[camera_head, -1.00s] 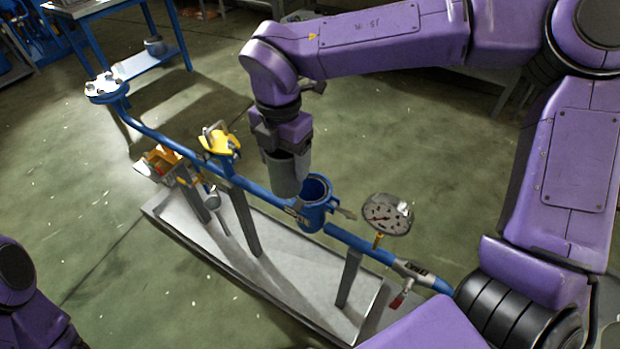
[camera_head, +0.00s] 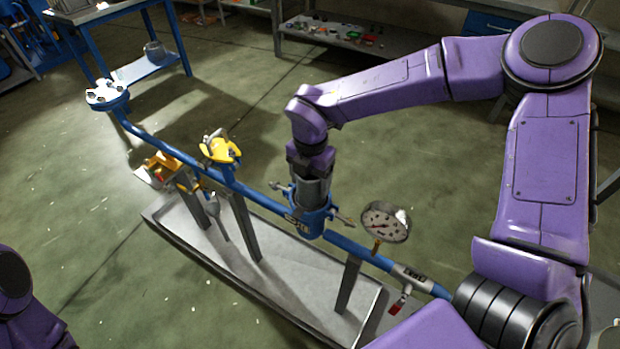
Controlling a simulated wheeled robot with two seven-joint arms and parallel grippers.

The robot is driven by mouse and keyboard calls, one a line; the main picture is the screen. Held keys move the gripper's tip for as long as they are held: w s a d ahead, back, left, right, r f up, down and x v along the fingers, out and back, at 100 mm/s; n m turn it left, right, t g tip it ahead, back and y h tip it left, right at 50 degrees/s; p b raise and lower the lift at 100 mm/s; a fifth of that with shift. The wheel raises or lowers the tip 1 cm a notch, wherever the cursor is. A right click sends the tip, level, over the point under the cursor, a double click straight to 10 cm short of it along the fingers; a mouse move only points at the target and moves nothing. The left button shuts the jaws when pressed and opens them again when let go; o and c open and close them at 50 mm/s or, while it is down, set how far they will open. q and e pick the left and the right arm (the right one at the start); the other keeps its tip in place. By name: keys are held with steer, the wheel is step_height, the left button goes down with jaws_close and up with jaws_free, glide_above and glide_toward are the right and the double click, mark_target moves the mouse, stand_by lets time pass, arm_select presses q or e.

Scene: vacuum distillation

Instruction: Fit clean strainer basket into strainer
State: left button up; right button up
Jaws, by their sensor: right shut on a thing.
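The blue strainer body (camera_head: 308,222) sits in the blue pipe line above a grey drip tray (camera_head: 240,268). The grey cylindrical strainer basket (camera_head: 313,190) stands upright in the strainer's open mouth, with its upper part showing above the rim. How deep its lower end sits is hidden by the strainer wall. My right gripper (camera_head: 312,172) is directly above, pointing down and shut on the basket's top; its fingertips are hard to make out. Of my left arm only purple links show at the lower left; its gripper is out of view.
A yellow-handled valve (camera_head: 220,148) is on the pipe to the left, near an orange-yellow item (camera_head: 163,168). A flange (camera_head: 106,95) ends the pipe. A blue table (camera_head: 120,15) stands behind; open floor surrounds the tray.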

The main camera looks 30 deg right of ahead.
steer(key=shift+f+b, duration=0.35)
steer(key=shift+f, duration=0.25)
steer(key=o, duration=1.1)
steer(key=shift+o, duration=0.2)
steer(key=shift+r, duration=0.3)
steer(key=shift+r+p, duration=0.7)
steer(key=shift+p, duration=0.1)
step_height(320, 180, up, 11)
steer(key=shift+r, duration=0.15)
